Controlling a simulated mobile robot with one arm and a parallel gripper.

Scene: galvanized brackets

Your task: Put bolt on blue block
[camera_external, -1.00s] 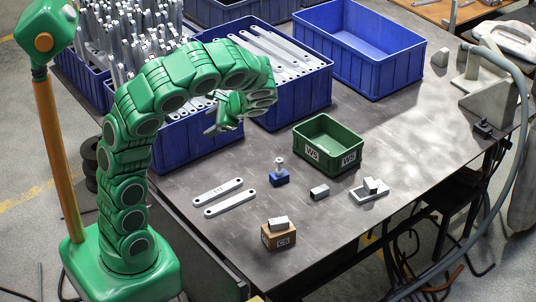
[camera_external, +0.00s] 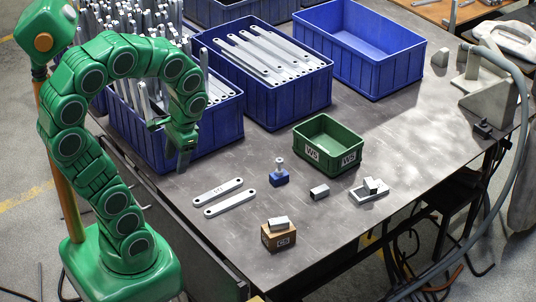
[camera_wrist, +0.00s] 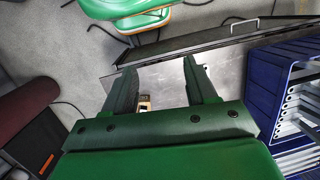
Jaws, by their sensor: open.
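The silver bolt (camera_external: 280,164) stands upright on top of the small blue block (camera_external: 279,179), near the middle of the table. My gripper (camera_external: 184,164) points down beside the front of the left blue crate, to the left of the block and apart from it. In the wrist view my gripper (camera_wrist: 160,75) shows two spread fingers with nothing held between them. The bolt and blue block cannot be made out in the wrist view.
Two flat bars (camera_external: 230,204) lie front left of the block. A brown box (camera_external: 278,240) stands in front. Blue crates (camera_external: 292,107) line the back.

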